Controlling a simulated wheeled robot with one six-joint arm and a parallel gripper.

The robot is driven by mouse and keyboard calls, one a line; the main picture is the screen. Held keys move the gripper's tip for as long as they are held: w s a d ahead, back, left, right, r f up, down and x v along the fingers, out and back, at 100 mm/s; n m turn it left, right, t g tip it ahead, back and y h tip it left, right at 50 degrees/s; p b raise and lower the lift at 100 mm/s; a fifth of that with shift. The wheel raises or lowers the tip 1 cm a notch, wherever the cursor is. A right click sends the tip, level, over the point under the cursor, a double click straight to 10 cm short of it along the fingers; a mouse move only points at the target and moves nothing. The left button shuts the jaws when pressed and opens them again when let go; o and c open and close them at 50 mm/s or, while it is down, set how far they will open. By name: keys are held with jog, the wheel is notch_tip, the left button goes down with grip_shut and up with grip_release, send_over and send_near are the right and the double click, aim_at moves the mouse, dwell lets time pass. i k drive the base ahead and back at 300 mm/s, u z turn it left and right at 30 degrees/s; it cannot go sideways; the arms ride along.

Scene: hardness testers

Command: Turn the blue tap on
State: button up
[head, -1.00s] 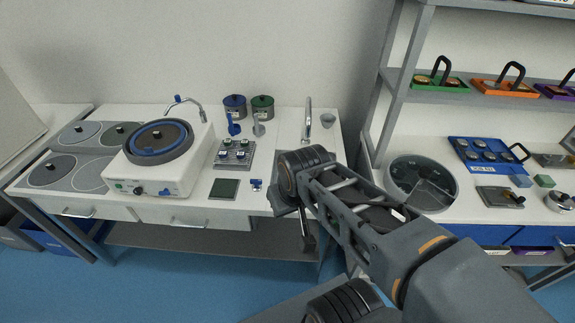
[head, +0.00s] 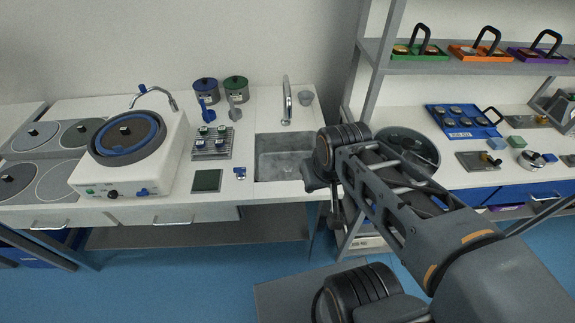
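The tap with a small blue handle (head: 142,89) stands at the back of the white polishing machine (head: 150,165). Its curved metal spout (head: 160,93) points toward the machine's round disc (head: 127,136). A small blue knob (head: 142,192) also sits on the machine's front panel. My gripper (head: 336,218) hangs below the end of my arm, in front of the bench's right end, well to the right of the tap. It is small, dark and partly hidden by my arm, so its opening cannot be told.
A sink (head: 285,157) with a tall metal faucet (head: 287,100) lies between my arm and the machine. A shelf unit (head: 375,60) stands on the right.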

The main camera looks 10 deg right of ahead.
aim_at(240, 171)
jog(key=z, duration=0.25)
jog(key=k, duration=0.35)
jog(key=u, duration=1.15)
jog(key=i, duration=0.75)
jog(key=z, duration=0.25)
